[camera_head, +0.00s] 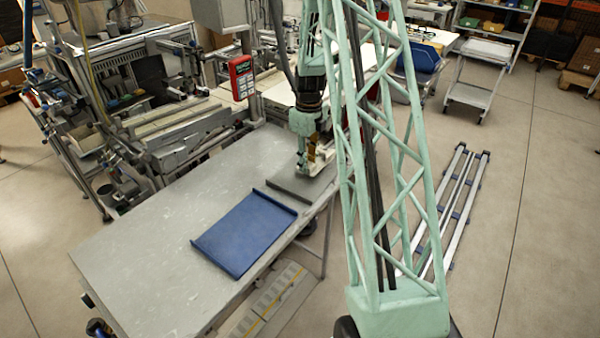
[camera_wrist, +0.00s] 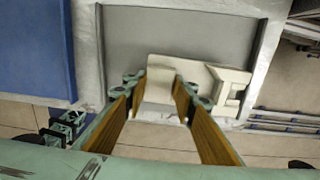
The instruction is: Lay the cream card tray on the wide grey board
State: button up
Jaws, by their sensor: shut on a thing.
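The cream card tray (camera_wrist: 161,68) is between the fingertips of my gripper (camera_wrist: 160,90) in the wrist view. Its notched end (camera_wrist: 231,84) sticks out to the right of the fingers. In the head view the cream tray (camera_head: 322,157) shows partly behind my gripper (camera_head: 306,166), which is shut on it. The wide grey board (camera_wrist: 185,38) has dark raised edges at left and right, and the tray overlaps its lower part in the wrist view. The board (camera_head: 308,187) lies under my gripper in the head view. I cannot tell whether tray and board touch.
A blue tray (camera_head: 244,234) lies beside the board on the grey table (camera_head: 160,245); it also shows in the wrist view (camera_wrist: 35,45). The table's left part is clear.

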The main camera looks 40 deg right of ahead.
aim_at(300, 179)
jog(key=shift+w+a, duration=0.4)
jog(key=shift+a, duration=0.4)
jog(key=shift+a, duration=0.1)
jog(key=shift+w+a+f, duration=0.15)
jog(key=shift+w+a, duration=0.15)
jog(key=shift+a, duration=0.3)
jog(key=shift+d+f, duration=0.1)
jog(key=shift+f, duration=1.65)
jog(key=shift+f, duration=0.1)
jog(key=o, duration=0.9)
